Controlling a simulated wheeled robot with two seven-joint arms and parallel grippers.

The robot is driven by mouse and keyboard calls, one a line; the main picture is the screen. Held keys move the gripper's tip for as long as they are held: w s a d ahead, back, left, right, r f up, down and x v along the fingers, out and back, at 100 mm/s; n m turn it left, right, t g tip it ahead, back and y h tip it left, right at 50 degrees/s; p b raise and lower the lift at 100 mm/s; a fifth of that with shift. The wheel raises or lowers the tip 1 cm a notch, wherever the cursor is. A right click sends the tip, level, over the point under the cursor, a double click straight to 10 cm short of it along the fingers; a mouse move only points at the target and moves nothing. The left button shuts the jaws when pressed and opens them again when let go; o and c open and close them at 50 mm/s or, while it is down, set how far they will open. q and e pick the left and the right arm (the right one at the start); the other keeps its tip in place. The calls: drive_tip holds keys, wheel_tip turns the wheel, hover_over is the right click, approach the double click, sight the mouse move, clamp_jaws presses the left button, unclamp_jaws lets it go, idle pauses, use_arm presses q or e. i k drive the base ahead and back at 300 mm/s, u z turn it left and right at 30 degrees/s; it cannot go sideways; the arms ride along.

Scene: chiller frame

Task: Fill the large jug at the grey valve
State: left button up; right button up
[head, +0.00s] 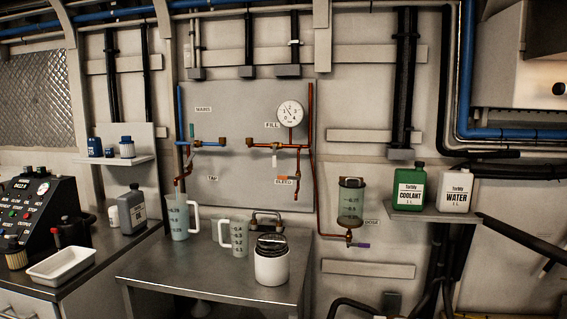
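The large jug (179,218), translucent with a white handle on its right side and dark scale marks, stands upright at the back left of the metal bench. A copper spout (178,183) ends just above or at its mouth. Its water level cannot be made out. The pipework with valves is on the grey panel: a blue pipe with a teal handle (193,134) near the MAINS and TAP labels, and a pale grey handle (275,160) hanging under the FILL pipe. Which one is the grey valve is hard to tell. Neither of my grippers is in view.
A smaller jug (236,237) and a white canister with a dark top (272,265) stand on the bench (190,275). The front left of the bench is clear. A gauge (290,114), a dosing vessel (351,200), and green (409,190) and white (456,191) bottles are further right.

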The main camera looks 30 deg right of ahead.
sight(193, 154)
drive_tip(key=u, duration=1.1)
drive_tip(key=i, duration=1.05)
drive_tip(key=u, duration=0.05)
